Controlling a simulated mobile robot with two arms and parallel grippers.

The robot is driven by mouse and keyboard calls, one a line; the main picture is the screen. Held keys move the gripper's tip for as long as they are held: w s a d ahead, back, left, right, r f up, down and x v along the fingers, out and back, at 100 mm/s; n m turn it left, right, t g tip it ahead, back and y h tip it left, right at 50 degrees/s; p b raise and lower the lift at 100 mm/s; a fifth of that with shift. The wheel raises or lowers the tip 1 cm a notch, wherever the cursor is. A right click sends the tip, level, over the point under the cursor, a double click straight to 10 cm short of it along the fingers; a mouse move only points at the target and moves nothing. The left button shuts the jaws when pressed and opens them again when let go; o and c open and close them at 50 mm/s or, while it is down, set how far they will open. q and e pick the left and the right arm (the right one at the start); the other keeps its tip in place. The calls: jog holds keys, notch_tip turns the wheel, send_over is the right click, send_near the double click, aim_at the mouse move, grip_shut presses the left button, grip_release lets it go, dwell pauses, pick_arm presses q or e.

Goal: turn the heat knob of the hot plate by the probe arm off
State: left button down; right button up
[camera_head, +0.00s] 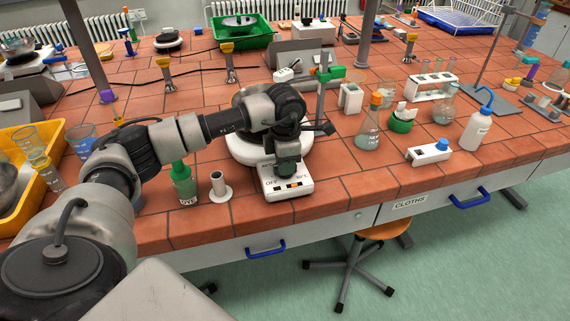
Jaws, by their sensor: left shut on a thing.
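The white hot plate (270,190) stands near the front edge of the bench, with a front panel marked OFF and °C. My left gripper (288,178) reaches down over it and is shut at the front panel, on the heat knob. The knob is mostly hidden by the fingers, so its setting cannot be read. My left arm also covers much of the plate's top. A grey post with a green clamp (331,73), perhaps the probe arm, stands just behind the hot plate. My right gripper is not in view.
A green-capped DYE bottle (185,188) and a small white spool-like stand (220,187) are close left of the hot plate. Bare tiles lie between.

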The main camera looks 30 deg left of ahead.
pick_arm(q)
jog(key=shift+r+n, duration=0.15)
jog(key=shift+n, duration=0.35)
jog(key=c, duration=1)
grip_release()
jog(key=shift+o, duration=0.2)
notch_tip(320, 180, up, 11)
jog(key=b, duration=0.2)
jog(key=shift+f, duration=0.2)
